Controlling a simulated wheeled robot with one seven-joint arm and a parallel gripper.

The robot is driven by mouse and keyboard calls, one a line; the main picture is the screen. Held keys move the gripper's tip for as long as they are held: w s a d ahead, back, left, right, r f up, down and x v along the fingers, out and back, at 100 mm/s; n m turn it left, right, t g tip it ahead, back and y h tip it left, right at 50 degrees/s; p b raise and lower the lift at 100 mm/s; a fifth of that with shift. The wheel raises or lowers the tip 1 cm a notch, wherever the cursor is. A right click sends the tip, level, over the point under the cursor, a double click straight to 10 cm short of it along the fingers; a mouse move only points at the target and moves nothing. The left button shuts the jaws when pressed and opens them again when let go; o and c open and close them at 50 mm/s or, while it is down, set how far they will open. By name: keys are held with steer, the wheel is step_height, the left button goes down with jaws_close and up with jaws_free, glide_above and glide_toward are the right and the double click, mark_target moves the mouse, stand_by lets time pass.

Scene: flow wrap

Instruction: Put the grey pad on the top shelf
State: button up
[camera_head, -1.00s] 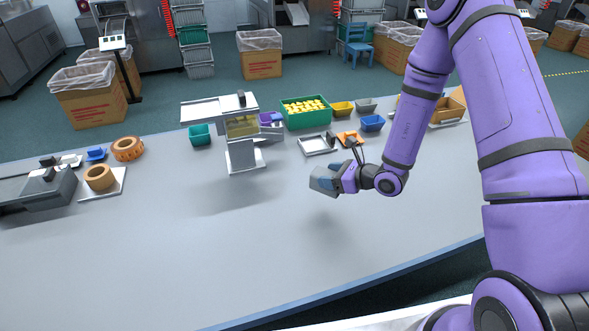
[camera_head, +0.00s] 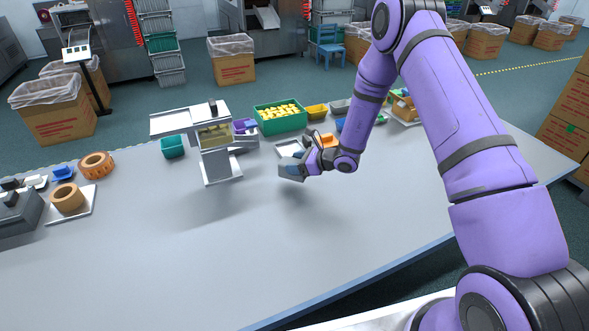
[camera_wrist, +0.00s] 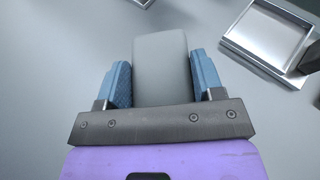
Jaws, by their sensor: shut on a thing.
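My gripper (camera_head: 291,166) is above the table, right of the metal stand, in the head view. The wrist view shows its two blue fingers (camera_wrist: 162,80) shut on the grey pad (camera_wrist: 162,65), a smooth block with rounded edges. The pad is hard to make out in the head view. The metal stand (camera_head: 218,168) has a raised flat top plate (camera_head: 180,121) and a yellowish box-like part below it. I cannot tell whether this plate is the top shelf.
A shallow metal tray (camera_wrist: 265,40) lies to the upper right in the wrist view. A green crate (camera_head: 280,123) of yellow items and several small bins stand behind. A tan roll (camera_head: 68,198) is at the left. The front middle of the table is clear.

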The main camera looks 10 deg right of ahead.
steer(key=shift+w, duration=0.5)
steer(key=shift+w+f, duration=0.2)
steer(key=shift+w, duration=0.05)
steer(key=shift+f, duration=1.6)
steer(key=shift+f, duration=0.1)
steer(key=o, duration=1)
